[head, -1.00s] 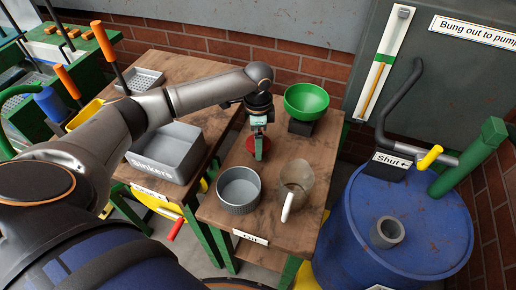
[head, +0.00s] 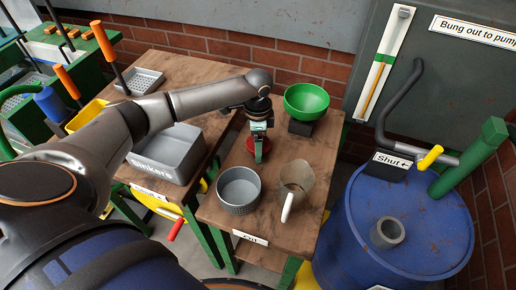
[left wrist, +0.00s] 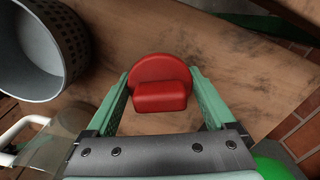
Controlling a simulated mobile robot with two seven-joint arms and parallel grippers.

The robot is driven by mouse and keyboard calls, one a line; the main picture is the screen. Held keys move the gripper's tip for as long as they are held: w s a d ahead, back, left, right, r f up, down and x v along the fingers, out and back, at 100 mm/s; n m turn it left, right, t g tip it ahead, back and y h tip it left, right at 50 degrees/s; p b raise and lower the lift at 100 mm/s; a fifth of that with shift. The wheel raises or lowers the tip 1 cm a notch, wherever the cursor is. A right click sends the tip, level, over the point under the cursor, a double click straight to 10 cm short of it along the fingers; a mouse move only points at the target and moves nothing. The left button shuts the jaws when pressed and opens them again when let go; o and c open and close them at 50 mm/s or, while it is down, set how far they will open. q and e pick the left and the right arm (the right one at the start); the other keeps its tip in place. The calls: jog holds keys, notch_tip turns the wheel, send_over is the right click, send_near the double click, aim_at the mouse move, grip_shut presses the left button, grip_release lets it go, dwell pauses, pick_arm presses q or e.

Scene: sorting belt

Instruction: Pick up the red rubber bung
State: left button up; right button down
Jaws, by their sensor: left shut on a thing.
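The red rubber bung (head: 251,146) is at the wooden table between the green bowl and the grey perforated pot. It has a round base and a raised block-shaped grip, clear in the left wrist view (left wrist: 160,88). My left gripper (head: 258,156) points down over it, its green fingers on either side of the grip, shut on it; the fingers also show in the left wrist view (left wrist: 161,76). The fingers partly hide the bung in the head view. I cannot tell whether its base touches the wood. My right gripper is not in view.
A green bowl (head: 306,98) stands on a dark block behind. The grey pot (head: 239,188) and a clear jug (head: 297,178) stand in front. A grey bin (head: 170,152) is to the left, and a blue drum (head: 400,225) to the right.

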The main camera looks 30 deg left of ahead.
pick_arm(q)
jog(key=shift+r, duration=0.2)
jog(key=shift+r, duration=0.25)
notch_tip(320, 180, up, 2)
jog(key=shift+w+r, duration=0.1)
jog(key=shift+r, duration=0.05)
jog(key=s+d+r, duration=0.2)
jog(key=s+r, duration=0.1)
jog(key=s, duration=0.1)
jog(key=s+d+r+p, duration=0.1)
jog(key=s+d+r, duration=0.2)
jog(key=s+d+r+p, duration=0.1)
jog(key=s+d+r, duration=0.2)
jog(key=s+r, duration=0.1)
jog(key=shift+s, duration=0.3)
jog(key=o, duration=0.8)
jog(key=c, duration=0.5)
